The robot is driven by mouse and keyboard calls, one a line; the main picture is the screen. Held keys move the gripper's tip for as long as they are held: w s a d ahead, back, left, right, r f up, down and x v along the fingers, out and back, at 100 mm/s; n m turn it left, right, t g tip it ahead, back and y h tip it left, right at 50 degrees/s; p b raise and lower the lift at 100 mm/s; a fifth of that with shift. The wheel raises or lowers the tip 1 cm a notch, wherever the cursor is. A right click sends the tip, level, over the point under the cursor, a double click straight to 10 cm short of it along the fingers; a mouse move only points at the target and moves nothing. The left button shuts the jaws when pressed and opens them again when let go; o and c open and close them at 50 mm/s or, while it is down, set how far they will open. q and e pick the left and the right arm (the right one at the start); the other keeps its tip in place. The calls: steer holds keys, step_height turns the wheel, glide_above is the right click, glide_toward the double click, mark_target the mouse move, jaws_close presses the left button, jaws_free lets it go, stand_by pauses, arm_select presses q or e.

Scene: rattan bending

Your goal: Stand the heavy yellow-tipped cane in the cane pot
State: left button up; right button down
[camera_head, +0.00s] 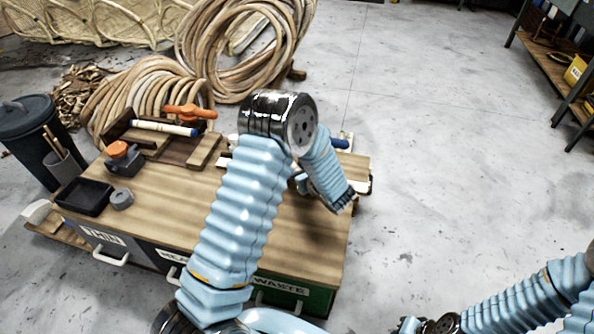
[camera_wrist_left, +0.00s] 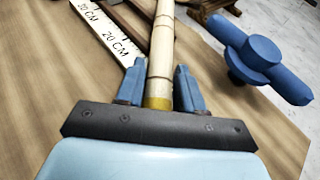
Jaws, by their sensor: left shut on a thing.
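My left gripper (camera_wrist_left: 158,88) is shut around a pale jointed cane (camera_wrist_left: 161,50) with a yellow band (camera_wrist_left: 157,102) at its near end. In the left wrist view the cane runs up and away from between the fingers; its far end is out of frame. In the head view the left gripper (camera_head: 343,201) points down over the bench's right end, and my arm hides the cane. A grey pot (camera_head: 66,166) with several thin sticks in it stands at the bench's left end. Part of my right arm shows at the lower right; its jaws cannot be made out.
The wooden bench (camera_head: 170,205) has labelled drawers. A ruler (camera_wrist_left: 105,32) and a blue knob (camera_wrist_left: 262,58) lie near the left gripper.

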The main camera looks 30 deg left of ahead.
arm_select(q)
steer(key=shift+f, duration=0.3)
steer(key=shift+f+b, duration=0.4)
steer(key=shift+b, duration=0.15)
steer(key=o, duration=1.1)
steer(key=shift+r, duration=0.25)
steer(key=shift+r+p, duration=0.45)
steer(key=shift+p, duration=0.3)
steer(key=v, duration=1.2)
steer(key=shift+f+b, duration=0.15)
steer(key=shift+b, duration=0.25)
